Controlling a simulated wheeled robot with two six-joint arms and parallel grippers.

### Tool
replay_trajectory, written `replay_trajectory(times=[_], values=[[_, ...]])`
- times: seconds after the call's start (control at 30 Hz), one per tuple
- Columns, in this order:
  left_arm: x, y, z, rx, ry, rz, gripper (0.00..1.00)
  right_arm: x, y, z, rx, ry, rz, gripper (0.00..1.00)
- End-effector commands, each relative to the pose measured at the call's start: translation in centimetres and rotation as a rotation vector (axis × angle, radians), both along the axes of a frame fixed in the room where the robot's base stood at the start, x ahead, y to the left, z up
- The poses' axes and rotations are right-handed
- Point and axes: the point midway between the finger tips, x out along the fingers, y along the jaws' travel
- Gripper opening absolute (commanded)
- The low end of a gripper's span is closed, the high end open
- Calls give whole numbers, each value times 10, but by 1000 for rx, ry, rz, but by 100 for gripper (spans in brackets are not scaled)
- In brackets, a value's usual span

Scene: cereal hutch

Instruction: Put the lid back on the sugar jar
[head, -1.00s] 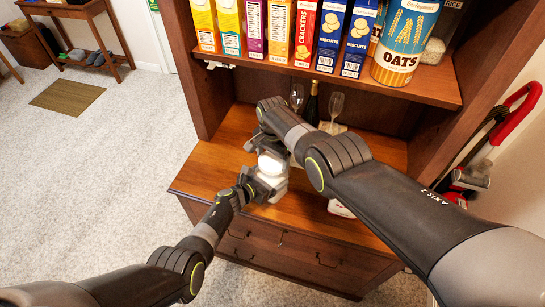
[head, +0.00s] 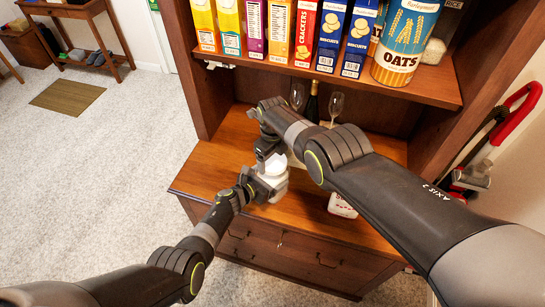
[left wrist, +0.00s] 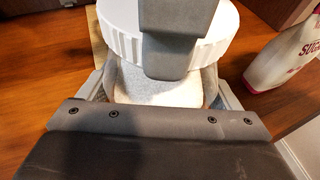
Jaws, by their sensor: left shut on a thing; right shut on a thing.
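The white sugar jar (left wrist: 160,88) stands between the fingers of my left gripper (head: 269,183), which is shut on its body. The white ridged lid (left wrist: 115,38) is over the jar's mouth in the left wrist view; it also shows as a pale shape in the head view (head: 277,164). My right gripper (head: 268,156) is shut on the lid from above, and one grey finger covers part of its rim in the left wrist view. The lid looks level and very close to the jar; I cannot tell whether it is fully seated.
A sugar bag (left wrist: 290,52) with red lettering stands on the wooden counter (head: 215,165) to the right. Glasses (head: 335,103) and a dark bottle (head: 312,108) stand behind my right arm. Cereal and biscuit boxes and an oats tin (head: 405,45) fill the shelf above.

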Motion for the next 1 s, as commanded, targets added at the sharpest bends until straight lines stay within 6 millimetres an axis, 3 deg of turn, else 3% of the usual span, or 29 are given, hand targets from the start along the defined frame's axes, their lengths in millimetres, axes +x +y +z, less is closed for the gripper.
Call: replay_trajectory(times=[0.2,0.57,0.6,0.73,1.0], values=[[-1,2,-2,1,6,4,22,2,-1,2,-1,-4,-225,58],[-1,2,-2,1,7,5,22,1,0,1,-1,-2,-261,58],[-1,2,-2,1,7,5,22,1,0,1,-1,-2,-261,81],[-1,2,-2,1,7,5,22,1,0,1,-1,-1,-260,98],[-1,2,-2,1,6,4,22,0,1,1,1,-1,-259,100]])
